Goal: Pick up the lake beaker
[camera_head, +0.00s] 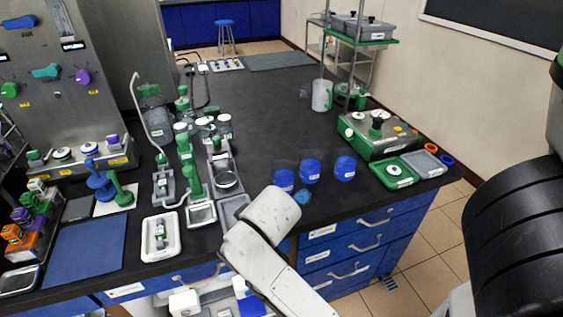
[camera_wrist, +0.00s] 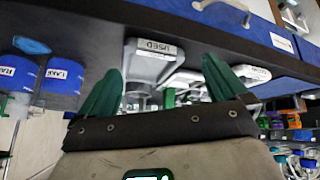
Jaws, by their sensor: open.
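The lake beaker is blue with a white LAKE label and stands upright on the dark bench. In the wrist view the lake beaker (camera_wrist: 63,76) is at the left, outside my left finger. In the head view the lake beaker (camera_head: 284,180) appears to be the leftmost of three blue beakers, just beyond my white arm link. My gripper (camera_wrist: 162,66) is open, its two green fingers apart with nothing held between them. It points toward the tray labelled USED. The gripper's fingers are hidden behind my arm in the head view.
Two more blue beakers, the middle (camera_head: 310,170) and the right one (camera_head: 345,168), stand close by. A small blue item (camera_head: 302,196) lies in front. The USED tray (camera_wrist: 152,62) and glassware are beside the beakers. A green device (camera_head: 375,137) stands right.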

